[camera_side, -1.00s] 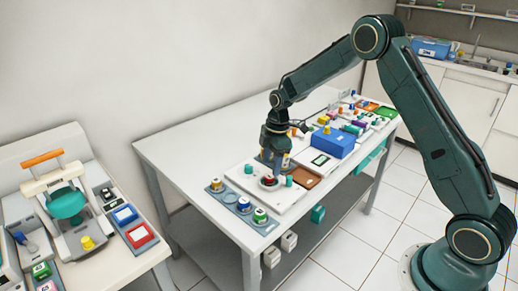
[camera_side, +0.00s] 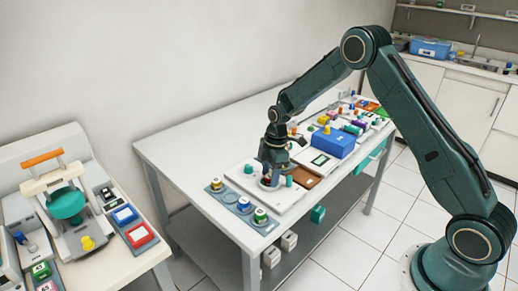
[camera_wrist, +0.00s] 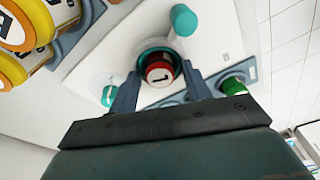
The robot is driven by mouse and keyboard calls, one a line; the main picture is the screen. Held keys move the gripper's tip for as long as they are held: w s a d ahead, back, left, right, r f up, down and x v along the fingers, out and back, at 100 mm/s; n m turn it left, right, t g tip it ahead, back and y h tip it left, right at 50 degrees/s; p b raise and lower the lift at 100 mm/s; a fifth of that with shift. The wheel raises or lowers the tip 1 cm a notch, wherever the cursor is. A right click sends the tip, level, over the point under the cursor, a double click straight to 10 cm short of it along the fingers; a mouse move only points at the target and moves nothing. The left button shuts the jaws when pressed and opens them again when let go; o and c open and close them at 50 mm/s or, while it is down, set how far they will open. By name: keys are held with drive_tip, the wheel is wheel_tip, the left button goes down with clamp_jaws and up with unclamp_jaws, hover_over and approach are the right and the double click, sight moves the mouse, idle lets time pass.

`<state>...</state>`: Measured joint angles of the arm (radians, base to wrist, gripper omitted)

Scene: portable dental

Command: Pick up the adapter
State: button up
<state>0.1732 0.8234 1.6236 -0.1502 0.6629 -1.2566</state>
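A short cylinder (camera_wrist: 159,71) with a red band, black body and a mark like "1" on its pale face, seemingly the adapter, sits in a pale round holder with a teal rim on the white board (camera_wrist: 110,45). My gripper (camera_wrist: 160,74) is open in the wrist view. Its fingers stand on either side of the cylinder, with gaps visible between. In the side view my gripper (camera_side: 269,184) is low over the white board (camera_side: 287,205) and hides the cylinder.
A teal knob (camera_wrist: 184,20) stands close beside the holder. Yellow-and-white cylinders (camera_wrist: 25,35) and a green-topped cylinder (camera_wrist: 233,87) are near. A blue box (camera_side: 333,142) and brown tray (camera_side: 306,177) lie right of my gripper. The table's left side is clear.

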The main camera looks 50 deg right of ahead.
sight(270, 176)
drive_tip(key=c, duration=0.9)
drive_tip(key=shift+r, duration=0.15)
wheel_tip(270, 176, up, 20)
idle(0.6)
